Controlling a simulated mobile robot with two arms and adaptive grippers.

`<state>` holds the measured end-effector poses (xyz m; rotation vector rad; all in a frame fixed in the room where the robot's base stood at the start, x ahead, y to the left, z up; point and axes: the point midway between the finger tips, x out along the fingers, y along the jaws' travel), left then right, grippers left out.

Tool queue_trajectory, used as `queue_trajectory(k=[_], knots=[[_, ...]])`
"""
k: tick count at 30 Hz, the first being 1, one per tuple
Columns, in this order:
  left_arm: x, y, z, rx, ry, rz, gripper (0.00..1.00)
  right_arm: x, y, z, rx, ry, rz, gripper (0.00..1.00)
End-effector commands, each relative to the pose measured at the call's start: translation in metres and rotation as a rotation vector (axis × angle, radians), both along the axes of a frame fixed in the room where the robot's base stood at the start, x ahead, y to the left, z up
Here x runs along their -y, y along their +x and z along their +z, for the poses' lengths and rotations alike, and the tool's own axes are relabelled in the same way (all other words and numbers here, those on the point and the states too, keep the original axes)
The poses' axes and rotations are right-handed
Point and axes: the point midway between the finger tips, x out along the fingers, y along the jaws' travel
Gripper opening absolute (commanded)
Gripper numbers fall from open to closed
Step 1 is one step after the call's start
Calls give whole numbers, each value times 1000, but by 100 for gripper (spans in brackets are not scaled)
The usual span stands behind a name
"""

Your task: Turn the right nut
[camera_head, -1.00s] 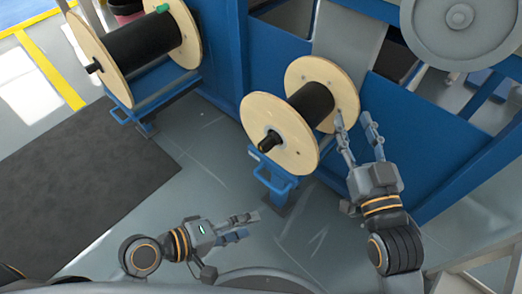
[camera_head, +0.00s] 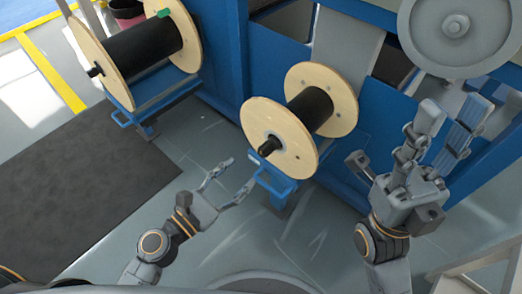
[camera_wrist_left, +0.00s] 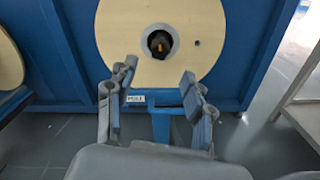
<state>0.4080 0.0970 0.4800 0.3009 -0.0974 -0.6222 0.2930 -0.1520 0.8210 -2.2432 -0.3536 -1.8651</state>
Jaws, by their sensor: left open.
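The right spool (camera_head: 287,80) has pale wooden flanges and a black wound core. A dark nut (camera_head: 268,147) sticks out from the middle of its near flange. In the left wrist view the nut (camera_wrist_left: 160,43) sits inside a light ring, above and between my fingertips. My left gripper (camera_head: 240,174) is open and empty, below and to the left of the nut, not touching it. Its two fingers (camera_wrist_left: 157,84) stand apart in the wrist view. My right gripper (camera_head: 452,112) is open and empty, right of the spool, with its fingers spread.
A blue stand (camera_head: 273,178) with a handle holds the right spool. Another spool (camera_head: 140,48) stands at upper left, with a green piece (camera_head: 163,12) on its far flange. A blue machine frame (camera_head: 222,60) rises behind. A dark mat (camera_head: 75,180) lies on the open floor at left.

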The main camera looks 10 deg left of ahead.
Motion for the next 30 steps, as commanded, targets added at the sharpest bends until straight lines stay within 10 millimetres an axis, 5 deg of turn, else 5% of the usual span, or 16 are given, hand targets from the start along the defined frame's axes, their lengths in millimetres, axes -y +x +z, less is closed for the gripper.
queue_trajectory(k=[12, 26, 30], knots=[[45, 62, 2, 3, 1, -1, 52, 1, -2, 7, -25, 2, 1, 40], [52, 71, 0, 1, 2, -1, 52, 1, -2, 8, -25, 2, 1, 40], [52, 71, 0, 2, 3, -1, 24, 1, -2, 8, -25, 2, 1, 40]])
